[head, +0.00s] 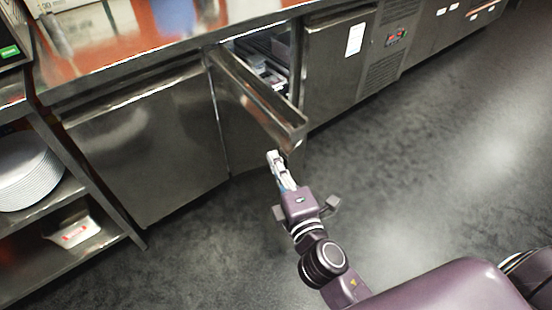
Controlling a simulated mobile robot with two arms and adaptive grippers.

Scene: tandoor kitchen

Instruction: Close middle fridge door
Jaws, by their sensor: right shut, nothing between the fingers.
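The middle fridge door (248,110) is a steel door in the counter front. It stands open, swung out toward me, with its hinge side at the left of the opening. Part of the fridge interior (266,58) shows behind it, with containers on a shelf. My right gripper (273,157) is shut and empty, with its fingertips at the lower free end of the door. I cannot tell whether they touch it. My left gripper is not in view.
Closed steel doors flank the opening, one at the left (150,140) and one at the right (335,65). An open shelf (100,240) with white plates (27,172) and a white container (75,230) stands at the left. The grey floor (430,150) at the right is clear.

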